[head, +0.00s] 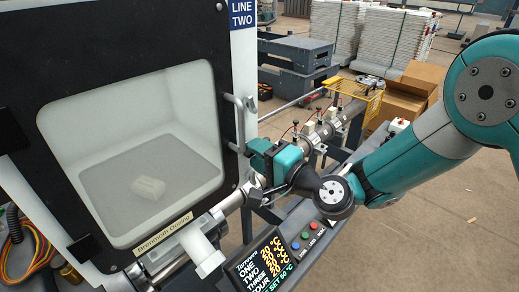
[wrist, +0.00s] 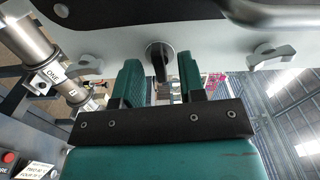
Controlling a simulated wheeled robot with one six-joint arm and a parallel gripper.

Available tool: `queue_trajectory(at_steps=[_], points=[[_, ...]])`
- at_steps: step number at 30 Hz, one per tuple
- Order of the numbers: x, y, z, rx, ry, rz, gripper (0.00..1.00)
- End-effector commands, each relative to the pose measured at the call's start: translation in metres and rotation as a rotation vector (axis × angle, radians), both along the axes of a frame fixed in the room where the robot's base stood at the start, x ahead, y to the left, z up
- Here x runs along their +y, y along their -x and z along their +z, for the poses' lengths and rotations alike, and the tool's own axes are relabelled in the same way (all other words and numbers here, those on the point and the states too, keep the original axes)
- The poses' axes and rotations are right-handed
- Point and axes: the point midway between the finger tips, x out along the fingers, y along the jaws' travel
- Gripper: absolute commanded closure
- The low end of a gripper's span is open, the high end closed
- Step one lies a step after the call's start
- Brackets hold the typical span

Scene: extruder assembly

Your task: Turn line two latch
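The line two latch (wrist: 158,58) is a dark and grey turning piece on the pale cabinet edge, seen at top centre in the wrist view. My gripper (wrist: 161,78) is open, with one teal finger on each side of the latch's lever. A gap shows between each finger and the lever. In the head view my gripper (head: 257,157) is at the right edge of the cabinet door (head: 222,160), and it hides the latch there. The LINE TWO sign (head: 242,13) is above, on the same cabinet.
Grey brackets (wrist: 270,56) flank the latch on the cabinet edge. A metal barrel (head: 343,118) with fittings runs behind my gripper. A control panel (head: 268,262) with display and buttons is below.

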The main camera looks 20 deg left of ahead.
Motion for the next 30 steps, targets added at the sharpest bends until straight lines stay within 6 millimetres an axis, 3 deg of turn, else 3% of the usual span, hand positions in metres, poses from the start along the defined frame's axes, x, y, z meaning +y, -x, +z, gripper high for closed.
queue_trajectory(at_steps=[8, 24, 30], points=[[-0.002, 0.001, -0.002, -0.001, 0.002, 0.000, 0.63], [-0.048, 0.019, -0.004, -0.005, 0.001, -0.002, 0.63], [-0.056, 0.023, -0.001, -0.005, 0.002, 0.000, 0.63]])
